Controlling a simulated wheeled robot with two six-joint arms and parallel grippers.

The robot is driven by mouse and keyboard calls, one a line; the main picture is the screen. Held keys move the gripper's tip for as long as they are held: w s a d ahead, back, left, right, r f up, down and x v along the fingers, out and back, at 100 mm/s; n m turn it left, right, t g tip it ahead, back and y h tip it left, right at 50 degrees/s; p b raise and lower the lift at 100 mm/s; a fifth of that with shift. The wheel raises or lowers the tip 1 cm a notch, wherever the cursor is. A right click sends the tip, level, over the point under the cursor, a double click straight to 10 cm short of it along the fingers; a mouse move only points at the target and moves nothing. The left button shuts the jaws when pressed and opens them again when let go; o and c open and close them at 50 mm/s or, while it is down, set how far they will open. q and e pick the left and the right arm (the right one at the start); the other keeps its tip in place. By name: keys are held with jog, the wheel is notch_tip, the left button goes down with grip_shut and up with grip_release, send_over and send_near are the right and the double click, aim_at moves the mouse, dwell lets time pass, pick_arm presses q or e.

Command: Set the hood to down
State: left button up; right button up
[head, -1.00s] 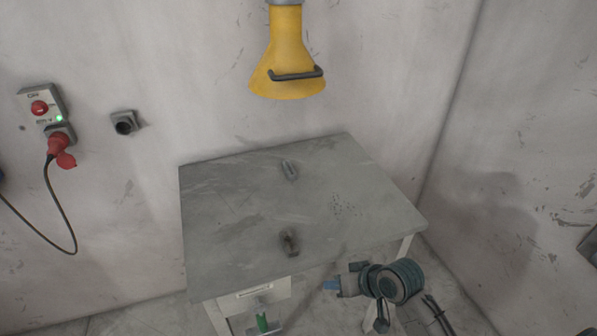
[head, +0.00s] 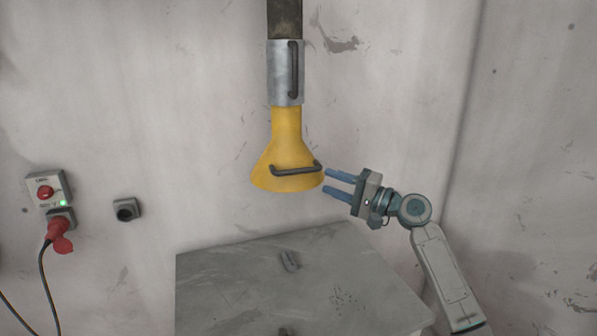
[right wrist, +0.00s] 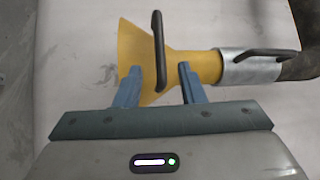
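The yellow hood (head: 283,150) hangs over the table, flared end down, under a metal collar (head: 285,72) on a dark pipe. A dark bar handle (head: 296,170) runs across its lower front. My right gripper (head: 328,181) is open, its blue fingers just right of the hood and handle in the head view. In the right wrist view the hood (right wrist: 150,48) lies sideways, and the handle (right wrist: 158,50) stands ahead of and between the two open fingers (right wrist: 158,80). Nothing is held. My left gripper is in neither view.
On the left wall are a switch box (head: 48,193) with a red knob, a red plug (head: 58,232) with a cable, and a small socket (head: 126,209). Space around the hood is clear.

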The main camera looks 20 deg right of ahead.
aim_at(298, 171)
jog(key=p+x, duration=0.4)
jog(key=x, duration=0.4)
jog(key=shift+w+a+r, duration=0.15)
jog(key=shift+a, duration=0.2)
jog(key=shift+w+a, duration=0.45)
jog(key=shift+w, duration=0.05)
grip_shut()
